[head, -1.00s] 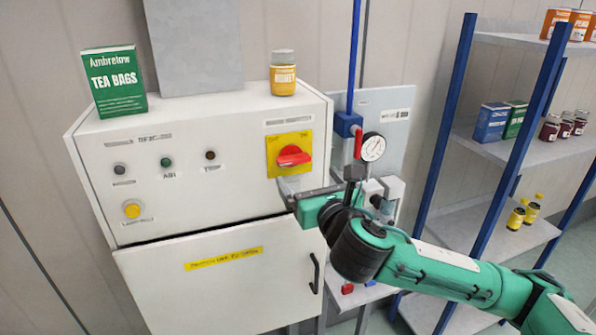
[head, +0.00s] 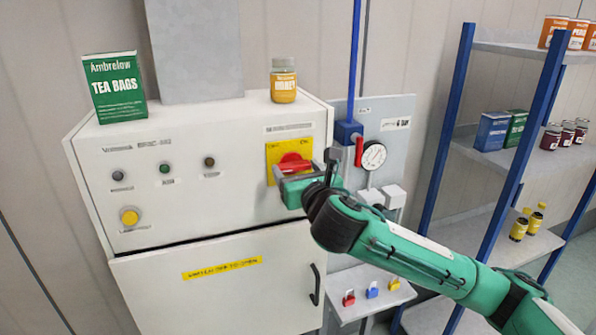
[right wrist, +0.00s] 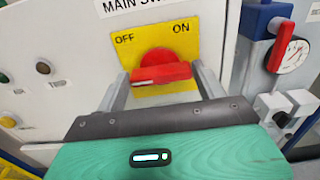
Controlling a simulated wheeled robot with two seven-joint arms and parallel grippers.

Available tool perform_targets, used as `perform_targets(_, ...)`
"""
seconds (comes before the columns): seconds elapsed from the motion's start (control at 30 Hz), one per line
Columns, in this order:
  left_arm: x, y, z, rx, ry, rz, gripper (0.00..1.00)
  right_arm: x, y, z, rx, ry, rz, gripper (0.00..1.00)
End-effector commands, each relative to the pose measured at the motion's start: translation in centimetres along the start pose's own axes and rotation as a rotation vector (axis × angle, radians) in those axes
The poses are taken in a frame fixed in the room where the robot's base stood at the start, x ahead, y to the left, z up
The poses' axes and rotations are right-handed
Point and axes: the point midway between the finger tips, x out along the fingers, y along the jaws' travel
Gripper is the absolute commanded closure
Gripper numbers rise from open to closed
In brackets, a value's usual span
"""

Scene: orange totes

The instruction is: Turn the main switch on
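The main switch is a red handle (head: 293,162) on a yellow plate (head: 273,152) at the upper right of the white cabinet's front. In the right wrist view, the red handle (right wrist: 161,73) lies roughly crosswise on the yellow plate (right wrist: 128,47), below the OFF and ON marks. My right gripper (right wrist: 161,76) is open, with one finger at each side of the handle. Small gaps seem to show between fingers and handle. In the head view, my right gripper (head: 285,174) hides the handle's lower part. My left gripper is in neither view.
A tea box (head: 115,87) and a honey jar (head: 284,81) stand on the cabinet (head: 200,125). A yellow button (head: 130,217) is at its left. A red-levered valve (head: 359,150) and gauge (head: 374,156) are right of the switch. A blue-post shelf (head: 440,120) stands farther right.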

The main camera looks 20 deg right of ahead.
Motion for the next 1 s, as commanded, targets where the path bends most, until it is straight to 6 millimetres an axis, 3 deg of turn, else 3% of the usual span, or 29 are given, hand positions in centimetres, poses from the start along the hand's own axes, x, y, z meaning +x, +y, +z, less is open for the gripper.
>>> perform_targets(0.47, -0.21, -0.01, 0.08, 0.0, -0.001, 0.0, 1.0, 0.01, -0.04, -0.05, 0.079, 0.002, -0.001, 0.52)
perform_targets(1.0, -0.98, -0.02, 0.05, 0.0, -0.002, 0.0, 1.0, 0.03, -0.2, -0.13, 0.539, 0.002, -0.001, 0.52)
